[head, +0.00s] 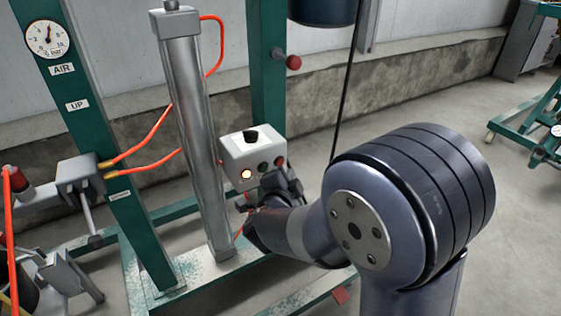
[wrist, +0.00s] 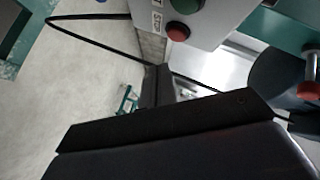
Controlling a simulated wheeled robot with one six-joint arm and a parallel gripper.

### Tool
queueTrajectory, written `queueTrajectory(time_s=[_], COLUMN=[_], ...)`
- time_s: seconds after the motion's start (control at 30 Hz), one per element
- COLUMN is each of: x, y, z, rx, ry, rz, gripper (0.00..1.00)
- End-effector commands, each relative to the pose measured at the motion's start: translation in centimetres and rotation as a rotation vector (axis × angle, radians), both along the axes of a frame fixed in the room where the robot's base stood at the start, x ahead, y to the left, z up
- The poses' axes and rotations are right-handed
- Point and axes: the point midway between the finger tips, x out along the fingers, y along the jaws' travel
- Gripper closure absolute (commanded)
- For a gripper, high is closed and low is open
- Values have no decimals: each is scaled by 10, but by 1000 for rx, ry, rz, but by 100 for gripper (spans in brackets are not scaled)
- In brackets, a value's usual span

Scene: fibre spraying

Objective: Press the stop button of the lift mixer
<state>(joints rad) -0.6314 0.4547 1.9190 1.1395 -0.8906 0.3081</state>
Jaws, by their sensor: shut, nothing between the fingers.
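The grey control box (head: 238,152) of the lift mixer sits on the green frame. Its front has a lit pale lamp (head: 246,174), a green button (head: 263,167) and the red stop button (head: 279,162) at the right. In the wrist view the red stop button (wrist: 178,31) is beside a STOP label (wrist: 158,22), with the green button (wrist: 187,5) above it. My gripper (wrist: 158,70) is shut and empty, its tips just below the stop button in that view, with a visible gap. In the head view my gripper (head: 292,185) is just below the box, partly hidden by my wrist.
A steel cylinder (head: 195,140) with orange hoses stands left of the box. A green post (head: 268,80) with a red knob (head: 293,62) rises behind it. A black cable (head: 343,90) hangs to the right.

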Motion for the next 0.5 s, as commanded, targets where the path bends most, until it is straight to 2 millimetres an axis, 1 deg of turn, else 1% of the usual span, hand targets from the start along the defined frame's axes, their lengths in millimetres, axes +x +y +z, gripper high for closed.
queueTrajectory(time_s=[0.1, 0.2, 0.5], x=[10, 15, 17], y=[6, 10, 12], z=[1, 0, 0], rx=[0, 0, 1], ry=[0, 1, 0], rz=[-1, -1, 0], gripper=[100, 100, 100])
